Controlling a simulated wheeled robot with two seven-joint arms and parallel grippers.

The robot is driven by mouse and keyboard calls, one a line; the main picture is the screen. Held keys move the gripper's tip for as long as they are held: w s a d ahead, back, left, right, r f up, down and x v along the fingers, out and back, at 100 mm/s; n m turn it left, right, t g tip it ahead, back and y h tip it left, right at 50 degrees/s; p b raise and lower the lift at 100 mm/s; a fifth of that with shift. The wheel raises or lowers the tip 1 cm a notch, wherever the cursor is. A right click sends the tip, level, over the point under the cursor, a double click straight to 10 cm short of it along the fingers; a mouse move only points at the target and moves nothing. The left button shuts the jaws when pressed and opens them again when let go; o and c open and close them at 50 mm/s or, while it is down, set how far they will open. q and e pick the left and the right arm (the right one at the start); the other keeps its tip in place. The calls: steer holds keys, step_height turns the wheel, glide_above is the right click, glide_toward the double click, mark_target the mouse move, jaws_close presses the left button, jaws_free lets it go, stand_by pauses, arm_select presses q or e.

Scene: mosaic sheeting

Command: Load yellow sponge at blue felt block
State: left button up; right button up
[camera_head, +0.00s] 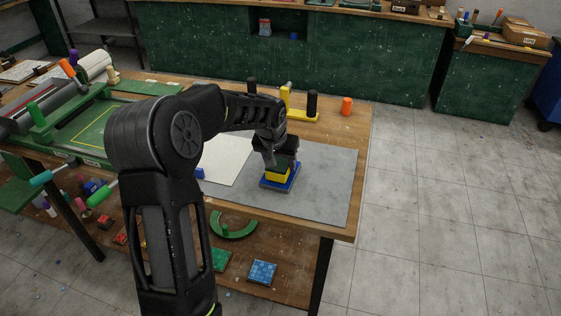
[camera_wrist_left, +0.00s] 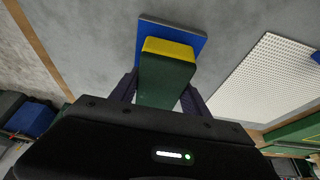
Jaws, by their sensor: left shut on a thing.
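The sponge, yellow below and dark green on top, is between the fingers of my left gripper (camera_head: 276,160). Its yellow part (camera_head: 277,176) shows in the head view just over the blue felt block (camera_head: 292,184). In the left wrist view my left gripper (camera_wrist_left: 158,90) is shut on the sponge (camera_wrist_left: 168,72), with a finger at each side. The blue felt block (camera_wrist_left: 153,30) lies flat on the grey mat beyond the sponge's yellow end (camera_wrist_left: 168,47). I cannot tell whether the sponge touches the block. My right gripper is not in view.
The grey mat (camera_head: 325,185) has free room right of the block. A white perforated sheet (camera_head: 225,158) lies to its left. A yellow holder with a black post (camera_head: 312,104) and an orange piece (camera_head: 346,106) stand behind. The table's right edge is near.

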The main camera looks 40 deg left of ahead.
mark_target(280, 159)
arm_select(q)
steer(key=shift+f+b, duration=0.45)
stand_by(1.7)
steer(key=shift+r, duration=0.1)
steer(key=shift+r+p, duration=2.15)
steer(key=shift+r, duration=1.35)
